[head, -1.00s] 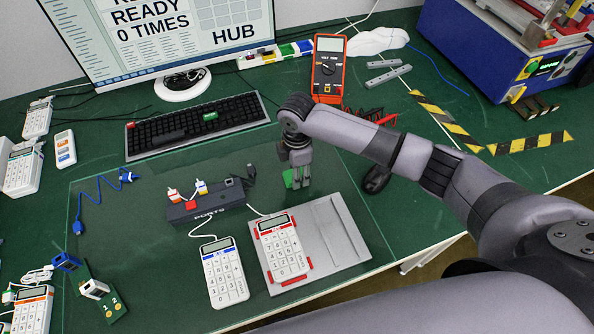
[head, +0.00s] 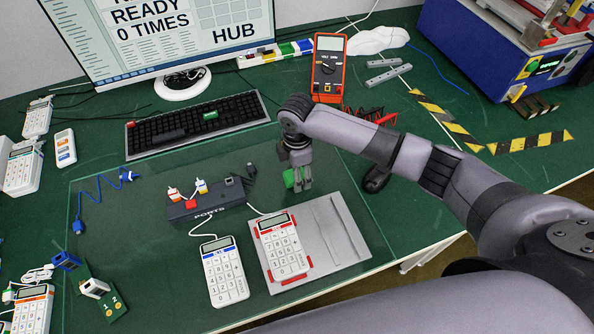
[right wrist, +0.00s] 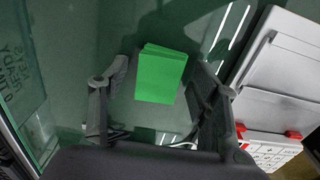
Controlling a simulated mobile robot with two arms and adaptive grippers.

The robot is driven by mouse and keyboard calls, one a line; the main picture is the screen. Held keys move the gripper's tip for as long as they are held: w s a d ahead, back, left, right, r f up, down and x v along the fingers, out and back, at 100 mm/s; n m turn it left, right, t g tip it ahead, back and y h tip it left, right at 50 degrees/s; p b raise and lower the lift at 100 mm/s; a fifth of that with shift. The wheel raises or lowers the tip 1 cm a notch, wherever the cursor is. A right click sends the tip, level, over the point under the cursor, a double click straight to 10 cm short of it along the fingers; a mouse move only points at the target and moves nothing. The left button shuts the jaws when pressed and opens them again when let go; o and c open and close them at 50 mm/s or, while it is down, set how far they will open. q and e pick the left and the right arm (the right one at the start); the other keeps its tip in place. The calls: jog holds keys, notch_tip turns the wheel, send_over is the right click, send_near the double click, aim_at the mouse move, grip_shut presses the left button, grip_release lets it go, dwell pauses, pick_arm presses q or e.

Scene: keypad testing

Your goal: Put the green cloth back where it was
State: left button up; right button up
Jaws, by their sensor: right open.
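The green cloth (right wrist: 160,76) is a small, bright green folded stack. In the right wrist view it shows between the spread fingers, with a gap on either side. In the head view it is a small green patch (head: 289,178) at my gripper's left, partly hidden by the fingers. My right gripper (head: 298,187) is open and points down over the glass mat (head: 150,262), just behind the grey tray. I cannot tell whether the cloth rests on the mat. My left gripper is not in view.
The grey tray (head: 335,232) holds a red-trimmed calculator keypad (head: 283,247). A blue-trimmed keypad (head: 224,272) lies left of it. The dark port hub (head: 205,206) stands left of the gripper, the mouse (head: 376,180) right. The keyboard (head: 195,125) lies behind. The mat's left-front area is fairly clear.

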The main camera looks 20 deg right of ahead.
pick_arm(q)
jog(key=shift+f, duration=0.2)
pick_arm(e)
notch_tip(320, 180, up, 12)
jog(key=shift+r, duration=0.15)
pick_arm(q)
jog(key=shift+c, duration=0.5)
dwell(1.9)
